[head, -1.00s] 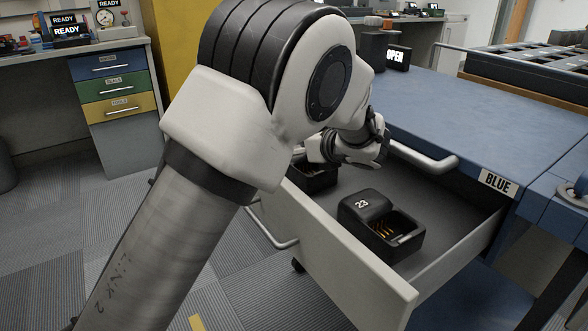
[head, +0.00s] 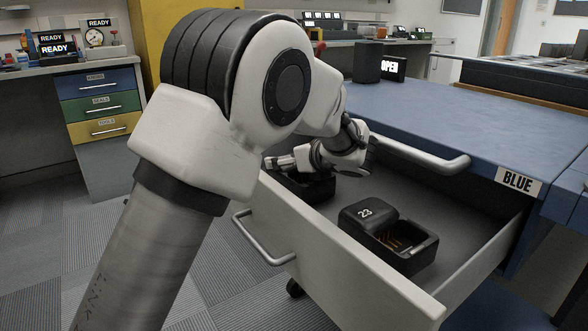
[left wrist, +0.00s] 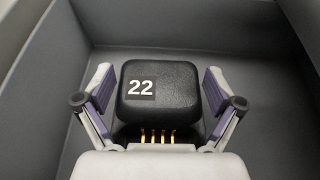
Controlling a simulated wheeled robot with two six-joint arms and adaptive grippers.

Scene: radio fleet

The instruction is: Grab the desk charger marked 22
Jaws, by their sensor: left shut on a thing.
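The black desk charger marked 22 (left wrist: 160,85) sits in the open drawer, its label and gold contacts showing in the left wrist view. In the head view it is the dark box (head: 318,190) at the drawer's left end, partly hidden by my gripper. My left gripper (left wrist: 158,98) is shut on it, one finger at each side; it also shows in the head view (head: 283,163). A second charger, marked 23 (head: 390,238), stands in the same drawer, nearer and to the right. My right gripper is not in view.
The pale drawer front (head: 345,262) and its walls enclose both chargers. The blue bench top (head: 450,135) with a bar handle (head: 425,160) overhangs the drawer. Grey drawer floor is bare around charger 23.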

